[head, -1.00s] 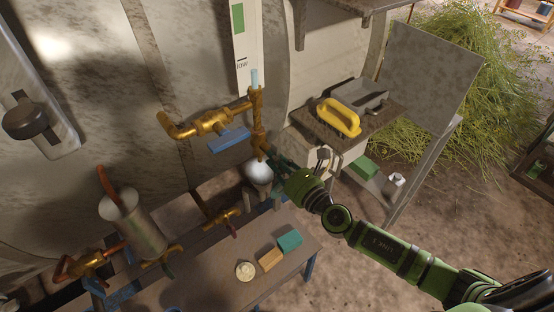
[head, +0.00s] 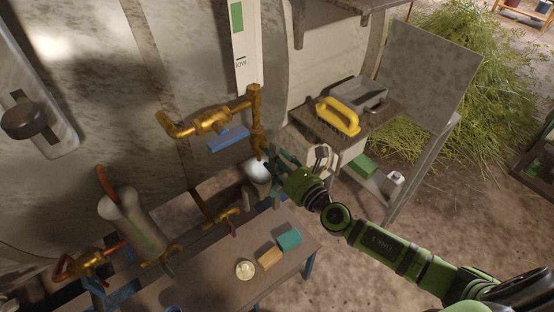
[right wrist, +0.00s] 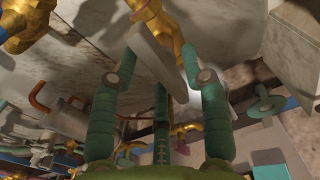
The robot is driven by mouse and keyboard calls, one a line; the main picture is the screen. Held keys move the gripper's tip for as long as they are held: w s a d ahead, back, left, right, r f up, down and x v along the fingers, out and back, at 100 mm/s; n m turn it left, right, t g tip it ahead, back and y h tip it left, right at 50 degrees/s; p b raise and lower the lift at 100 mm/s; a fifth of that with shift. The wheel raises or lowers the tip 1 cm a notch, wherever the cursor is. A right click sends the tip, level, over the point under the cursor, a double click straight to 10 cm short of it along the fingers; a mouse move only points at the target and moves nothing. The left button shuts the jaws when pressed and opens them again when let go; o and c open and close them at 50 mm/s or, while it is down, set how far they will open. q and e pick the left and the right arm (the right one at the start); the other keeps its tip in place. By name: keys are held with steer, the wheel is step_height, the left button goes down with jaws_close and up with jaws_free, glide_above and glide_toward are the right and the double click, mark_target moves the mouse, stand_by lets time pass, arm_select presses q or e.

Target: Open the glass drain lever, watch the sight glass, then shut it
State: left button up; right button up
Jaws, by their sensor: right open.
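The brass sight-glass fitting (head: 255,108) stands on the still's wall, with a white gauge plate (head: 241,45) marked "LOW" and a green band behind it. No blue column shows above the fitting. A blue lever (head: 228,139) sits on the brass side valve (head: 208,122). My right gripper (head: 270,165) is open at the fitting's lower end. In the right wrist view, a pale grey lever bar (right wrist: 150,47) on a brass valve (right wrist: 157,18) slants between the parted fingers; I cannot tell if they touch it. The lever is hidden in the head view. My left gripper is out of view.
A pail (head: 258,174) with a bright top stands under the fitting. A bench (head: 215,290) holds a teal block (head: 288,238), a tan block (head: 269,257) and a round pale item (head: 245,270). A side table carries a yellow-handled brush (head: 338,117).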

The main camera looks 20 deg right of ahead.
steer(key=v, duration=1.2)
stand_by(1.2)
